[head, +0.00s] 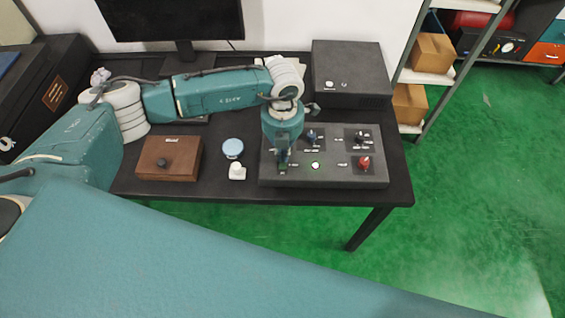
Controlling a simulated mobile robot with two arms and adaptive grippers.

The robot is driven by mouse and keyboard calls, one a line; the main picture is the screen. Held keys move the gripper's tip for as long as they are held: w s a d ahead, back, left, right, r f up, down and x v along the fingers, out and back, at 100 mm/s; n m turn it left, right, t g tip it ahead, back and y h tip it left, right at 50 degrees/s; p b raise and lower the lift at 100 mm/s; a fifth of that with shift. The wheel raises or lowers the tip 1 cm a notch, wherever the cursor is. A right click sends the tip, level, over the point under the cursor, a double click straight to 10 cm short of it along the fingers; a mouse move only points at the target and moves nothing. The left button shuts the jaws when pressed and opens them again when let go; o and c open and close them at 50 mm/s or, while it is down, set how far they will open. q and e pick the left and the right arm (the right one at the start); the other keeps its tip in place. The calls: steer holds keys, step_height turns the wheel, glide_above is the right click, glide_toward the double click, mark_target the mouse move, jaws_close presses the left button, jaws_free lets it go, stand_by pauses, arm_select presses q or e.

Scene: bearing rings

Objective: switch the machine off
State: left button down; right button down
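A dark control box (330,179) lies on the black table, with several controls on its top. A small green-white light (315,165) glows near its front middle. A red knob (364,162) is at the front right, a black knob (360,137) behind it, and a blue knob (311,135) at the back, left of centre. My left gripper (283,166) points down over the box's front left part and hides what is under it. I cannot tell whether it touches anything or whether its fingers are open. My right gripper is out of view.
A brown box (170,158) with a dark knob, a blue round item (232,148) and a small white item (237,172) stand left of the control box. A black case (350,70) is behind it. A monitor (170,18) stands at the back.

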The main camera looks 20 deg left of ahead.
arm_select(q)
steer(key=shift+f+b, duration=0.55)
steer(key=shift+f, duration=0.1)
steer(key=shift+s, duration=0.1)
steer(key=shift+r+p, duration=0.65)
steer(key=shift+r, duration=0.15)
steer(key=shift+r+p, duration=1.55)
steer(key=shift+r, duration=1.2)
